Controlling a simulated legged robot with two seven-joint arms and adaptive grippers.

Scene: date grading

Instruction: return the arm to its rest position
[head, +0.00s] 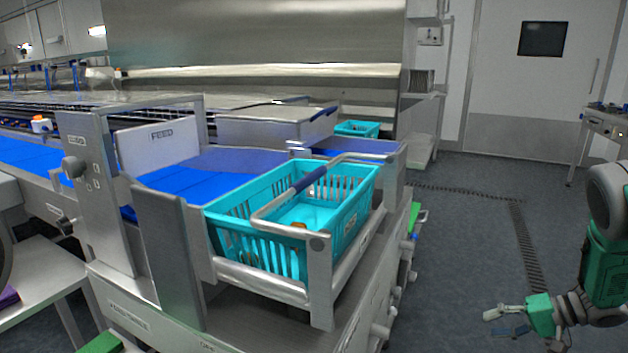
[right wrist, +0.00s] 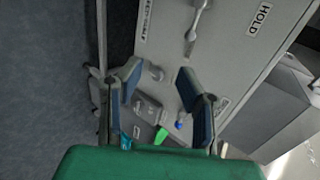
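My right arm comes in from the right edge in the head view, bent down. Its gripper (head: 508,322) hangs over open floor, right of the machine and apart from it. In the right wrist view the two fingers (right wrist: 163,95) stand apart with nothing between them; the machine's side panel (right wrist: 225,50) shows beyond them. My left gripper does not show in either view.
A turquoise basket (head: 225,237) with a few brownish pieces inside sits in a metal cradle (head: 319,275) on the machine's end. A blue belt (head: 185,183) runs left behind it. Grey floor (head: 460,235) is clear at right; a side table (head: 606,122) stands far right.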

